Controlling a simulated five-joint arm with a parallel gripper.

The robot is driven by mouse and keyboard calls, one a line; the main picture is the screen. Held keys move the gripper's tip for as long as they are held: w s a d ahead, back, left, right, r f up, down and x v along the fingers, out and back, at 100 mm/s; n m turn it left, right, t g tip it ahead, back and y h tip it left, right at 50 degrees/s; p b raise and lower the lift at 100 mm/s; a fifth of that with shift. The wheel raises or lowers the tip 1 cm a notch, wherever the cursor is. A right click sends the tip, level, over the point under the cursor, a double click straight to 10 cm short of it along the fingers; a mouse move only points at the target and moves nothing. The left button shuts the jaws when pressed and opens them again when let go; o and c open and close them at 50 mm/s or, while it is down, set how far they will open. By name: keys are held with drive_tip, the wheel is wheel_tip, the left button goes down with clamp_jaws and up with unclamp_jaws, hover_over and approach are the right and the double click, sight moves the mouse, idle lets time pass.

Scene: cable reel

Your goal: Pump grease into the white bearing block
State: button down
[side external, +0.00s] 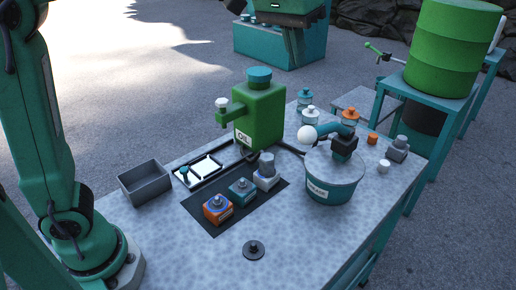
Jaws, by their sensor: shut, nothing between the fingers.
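The white bearing block (266,183) sits at the right end of a dark mat, with a grey cylindrical cap on top. A teal block (241,191) and an orange block (217,210) stand beside it in a row. The teal grease bucket (335,192), labelled GREASE, stands to the right with a grey lid. A teal pump lever with a white ball knob (308,135) is on its top, the knob pointing left. A black hose (288,147) shows behind the white block. My arm stands at the left; my gripper is outside the picture.
A green oil can (258,115) stands behind the blocks. A grey open bin (145,183) and a black-framed white pad (207,167) lie left of it. Small jars (305,98) and a grey-capped block (398,149) stand at the back right. A black disc (253,250) lies in front.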

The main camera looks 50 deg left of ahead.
hover_over(303, 128)
drive_tip(key=f, duration=1.1)
drive_tip(key=shift+w+a, duration=0.1)
drive_tip(key=shift+a, duration=0.15)
drive_tip(key=shift+d+f, duration=0.2)
drive_tip(key=shift+f, duration=0.75)
drive_tip(key=shift+f, duration=0.1)
